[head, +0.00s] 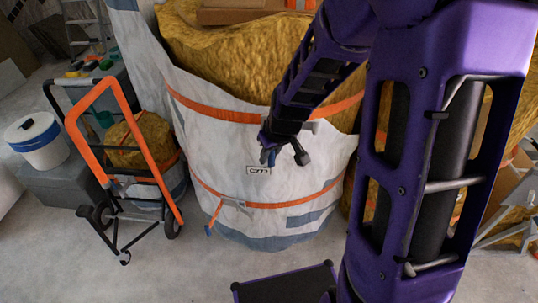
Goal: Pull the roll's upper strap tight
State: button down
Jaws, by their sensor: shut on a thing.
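The big roll (235,152) stands upright, yellow insulation wrapped in a whitish sheet with a label. Its upper strap (215,112) is an orange band across the front, partly hidden behind my arm. A small grey part, perhaps its buckle (314,125), shows just right of my gripper. My gripper (276,148) is in front of the roll, just below the upper strap. It is shut on what looks like the strap's loose tail, whose blue end (271,158) shows at the fingers. Most of the tail is hidden.
A lower orange strap (290,203) with a hanging blue-tipped tail circles the roll. An orange hand truck (150,155) with a smaller roll stands at left, beside a white bucket (36,142) on a grey box. Bare floor lies in front.

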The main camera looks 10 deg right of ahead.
jog(key=shift+s+a+f, duration=0.1)
jog(key=shift+s+f, duration=0.05)
jog(key=shift+s, duration=0.4)
jog(key=c, duration=0.8)
grip_release()
jog(key=shift+w, duration=0.1)
jog(key=shift+o, duration=0.2)
